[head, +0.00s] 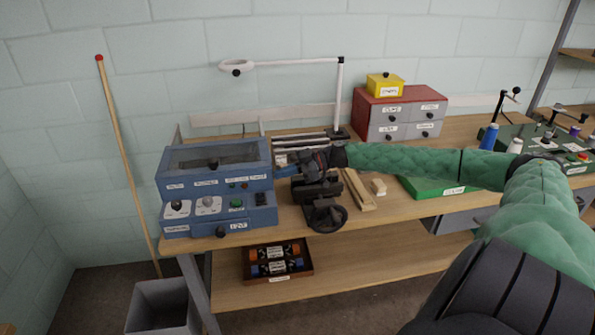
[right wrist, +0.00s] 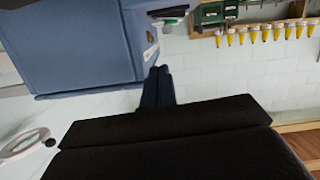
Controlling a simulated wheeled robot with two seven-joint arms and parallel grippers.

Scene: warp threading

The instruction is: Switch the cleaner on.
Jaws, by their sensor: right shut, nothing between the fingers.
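The blue box-shaped machine (head: 200,181), which I take to be the cleaner, stands at the bench's left end. Its windowed lid (head: 214,163) is down. Its front has two round knobs on pale plates, a green button (head: 236,204) and a dark switch (head: 261,198) at the right. My right gripper (head: 284,171) is shut and empty, beside the machine's upper right side; I cannot tell whether it touches. In the right wrist view the shut fingers (right wrist: 158,86) are close to the blue housing (right wrist: 75,50). The left gripper is out of view.
A dark vise with a handwheel (head: 326,214) stands just right of the machine, below my right forearm. A white ring lamp (head: 237,66) overhangs behind. Wood pieces (head: 358,190), a green tray (head: 425,187) and a red-grey drawer box (head: 400,112) lie further right.

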